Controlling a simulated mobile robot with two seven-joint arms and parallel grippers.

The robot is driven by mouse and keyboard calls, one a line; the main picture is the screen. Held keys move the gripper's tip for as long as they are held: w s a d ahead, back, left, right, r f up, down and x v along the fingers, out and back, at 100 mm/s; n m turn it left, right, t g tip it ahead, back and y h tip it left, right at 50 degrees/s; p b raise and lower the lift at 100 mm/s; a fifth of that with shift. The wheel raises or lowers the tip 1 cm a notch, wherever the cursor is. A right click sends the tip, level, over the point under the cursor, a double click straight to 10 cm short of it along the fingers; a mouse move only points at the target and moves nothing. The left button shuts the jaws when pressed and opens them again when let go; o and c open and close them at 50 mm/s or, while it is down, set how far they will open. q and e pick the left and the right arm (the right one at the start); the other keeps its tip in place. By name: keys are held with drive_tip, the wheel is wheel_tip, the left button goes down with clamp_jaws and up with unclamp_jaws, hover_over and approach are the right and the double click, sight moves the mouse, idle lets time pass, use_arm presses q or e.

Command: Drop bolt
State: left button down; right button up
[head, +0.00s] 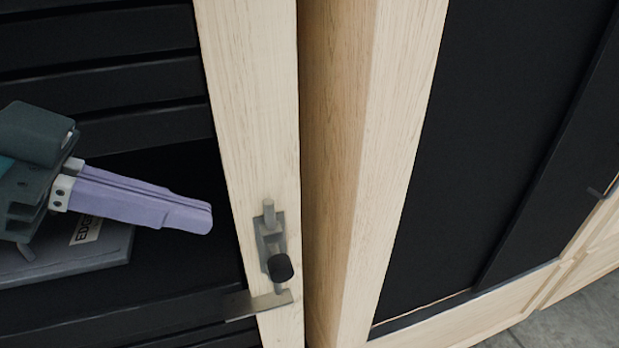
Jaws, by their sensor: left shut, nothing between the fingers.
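A grey metal bolt (269,219) with a dark round knob (280,267) is mounted on a pale wooden post. The bolt stands upright in its bracket, and its lower end shows just below the knob, close to a flat metal strip (262,304). I cannot tell whether the lower end passes through the strip. My left gripper (205,217) comes in from the left with its lilac fingers shut and empty. Its tips are left of the bolt, apart from it in the picture. My right gripper is not in view.
A pale wooden post (255,110) carries the bolt, and a second wooden frame (365,150) stands close to its right. Black slatted panels (100,40) lie behind my gripper. A grey labelled object (75,262) shows below the gripper. Grey floor (575,320) shows at lower right.

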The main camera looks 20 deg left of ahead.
sight(275, 241)
use_arm(q)
drive_tip(key=shift+w+d+f, duration=0.5)
drive_tip(key=shift+d+f, duration=0.25)
drive_tip(key=shift+f, duration=0.4)
drive_tip(key=shift+w+d+f, duration=0.45)
drive_tip(key=shift+d+f, duration=0.25)
drive_tip(key=shift+f, duration=0.45)
drive_tip(key=shift+w+d+f, duration=0.5)
drive_tip(key=shift+d+f, duration=0.25)
drive_tip(key=shift+f, duration=0.4)
wheel_tip(275, 241, down, 4)
drive_tip(key=b, duration=0.3)
drive_tip(key=shift+a+r+b, duration=0.1)
drive_tip(key=shift+r+b, duration=0.1)
drive_tip(key=shift+b, duration=0.2)
drive_tip(key=shift+r, duration=0.1)
